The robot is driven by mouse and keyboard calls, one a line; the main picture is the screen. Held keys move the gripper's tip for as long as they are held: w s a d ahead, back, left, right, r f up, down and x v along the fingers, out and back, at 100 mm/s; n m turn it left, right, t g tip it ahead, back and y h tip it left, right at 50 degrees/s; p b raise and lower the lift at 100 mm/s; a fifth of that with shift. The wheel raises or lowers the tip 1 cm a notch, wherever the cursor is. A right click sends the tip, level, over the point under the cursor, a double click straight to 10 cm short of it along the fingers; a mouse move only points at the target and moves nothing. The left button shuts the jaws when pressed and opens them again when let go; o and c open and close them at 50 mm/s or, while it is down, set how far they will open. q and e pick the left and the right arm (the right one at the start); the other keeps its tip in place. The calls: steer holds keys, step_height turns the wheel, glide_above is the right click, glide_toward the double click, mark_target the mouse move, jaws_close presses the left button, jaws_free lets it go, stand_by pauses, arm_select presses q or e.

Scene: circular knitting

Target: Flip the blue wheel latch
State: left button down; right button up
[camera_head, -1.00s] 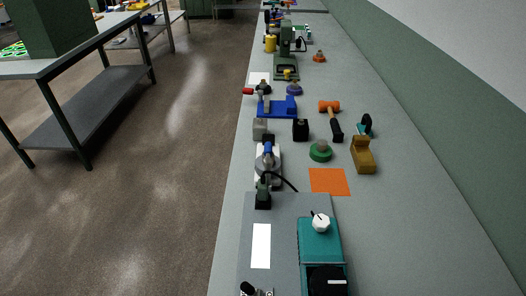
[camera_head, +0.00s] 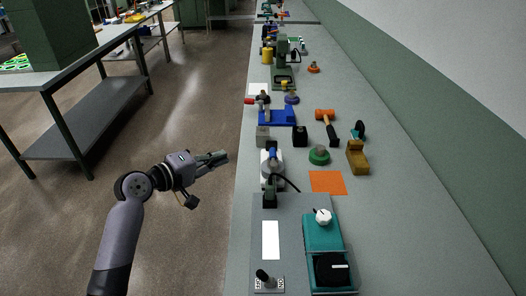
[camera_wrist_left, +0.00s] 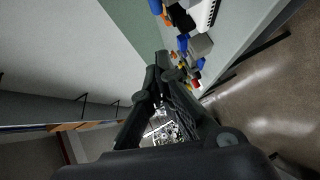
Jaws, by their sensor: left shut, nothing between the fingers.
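A light grey device with a short blue handle (camera_head: 272,154) on top stands near the left edge of the bench; I cannot tell for sure that this is the blue wheel latch. A blue vise-like block (camera_head: 277,117) with a red-ended handle sits farther back. My left gripper (camera_head: 225,157) is shut and empty, over the floor just left of the bench edge, apart from the blue-handled device. In the left wrist view the dark fingers (camera_wrist_left: 160,97) point toward the upper middle, with blue and grey things on the bench beyond. My right gripper is out of view.
A grey panel (camera_head: 284,214) with a teal unit (camera_head: 322,235) lies at the near end. An orange mat (camera_head: 327,182), green knob (camera_head: 319,155), hammer (camera_head: 331,127) and tan block (camera_head: 357,157) lie to the right. The right strip of the bench is clear.

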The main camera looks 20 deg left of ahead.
arm_select(q)
steer(key=s+d+p+x, duration=0.1)
steer(key=d+p+x, duration=0.1)
steer(key=x, duration=1)
steer(key=shift+d+f+p, duration=0.25)
steer(key=shift+f+p, duration=0.2)
steer(key=shift+p, duration=0.05)
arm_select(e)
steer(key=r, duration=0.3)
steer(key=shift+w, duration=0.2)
arm_select(q)
steer(key=shift+w, duration=0.15)
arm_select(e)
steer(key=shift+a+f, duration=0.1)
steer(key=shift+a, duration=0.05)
